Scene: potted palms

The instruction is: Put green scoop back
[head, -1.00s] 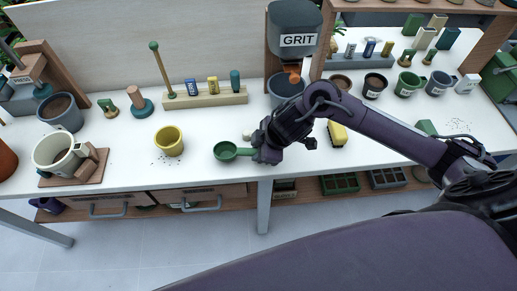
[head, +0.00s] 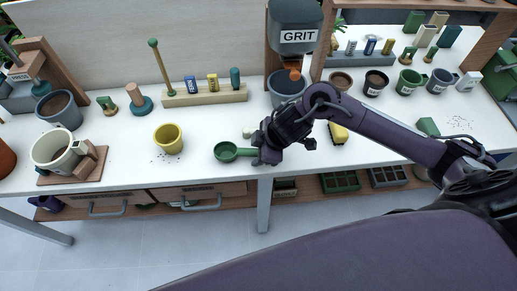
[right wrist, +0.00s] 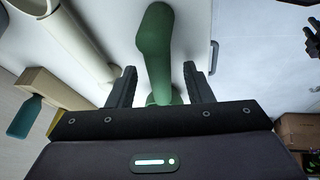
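The green scoop (head: 227,152) lies on the white bench near its front edge, with its round bowl to the left and its handle toward my right gripper. My right gripper (head: 258,154) is low over the bench at the handle end. My left gripper is not in view.
A yellow pot (head: 168,139) stands left of the scoop. A small cream object (head: 249,131) lies just behind my gripper.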

